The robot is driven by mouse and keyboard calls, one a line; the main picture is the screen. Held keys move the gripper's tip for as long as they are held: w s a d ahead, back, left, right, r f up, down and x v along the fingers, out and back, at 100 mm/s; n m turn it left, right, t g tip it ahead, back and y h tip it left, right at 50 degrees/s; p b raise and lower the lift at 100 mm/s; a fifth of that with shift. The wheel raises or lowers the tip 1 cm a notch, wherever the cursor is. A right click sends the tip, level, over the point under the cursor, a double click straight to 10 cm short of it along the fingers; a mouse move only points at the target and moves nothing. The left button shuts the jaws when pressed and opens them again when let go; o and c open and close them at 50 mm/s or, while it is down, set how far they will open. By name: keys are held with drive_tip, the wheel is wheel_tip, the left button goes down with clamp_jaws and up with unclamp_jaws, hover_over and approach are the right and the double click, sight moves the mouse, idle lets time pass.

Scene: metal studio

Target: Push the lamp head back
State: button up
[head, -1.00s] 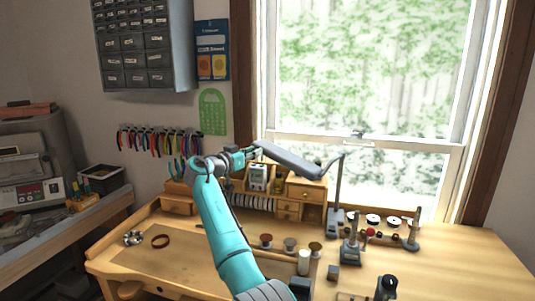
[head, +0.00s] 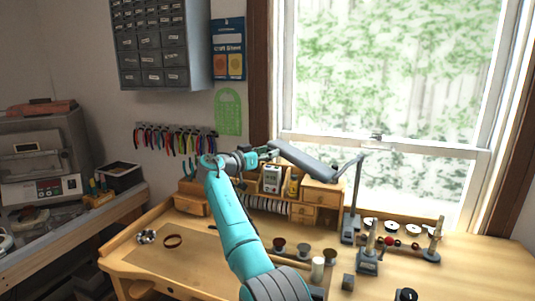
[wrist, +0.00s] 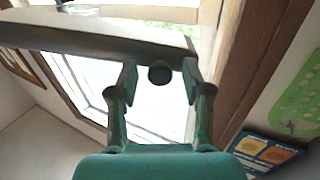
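The lamp head (head: 308,161) is a long flat grey bar at the end of a thin lamp arm (head: 355,188), tilted down to the right in front of the window. In the wrist view the lamp head (wrist: 90,38) crosses the top of the picture, just beyond my fingertips. My gripper (head: 269,152) is at the lamp head's left end. In the wrist view my gripper (wrist: 159,76) has its two fingers well apart, with a dark round knob (wrist: 160,73) between the tips. I cannot tell whether the fingertips touch the lamp head.
The wooden workbench (head: 440,275) holds a small drawer unit (head: 318,196), several spools and small tool stands (head: 368,260). Pliers (head: 175,140) hang on the wall at left, below a grey drawer cabinet (head: 165,45).

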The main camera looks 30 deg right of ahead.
drive_tip(key=v, duration=1.2)
idle(0.3)
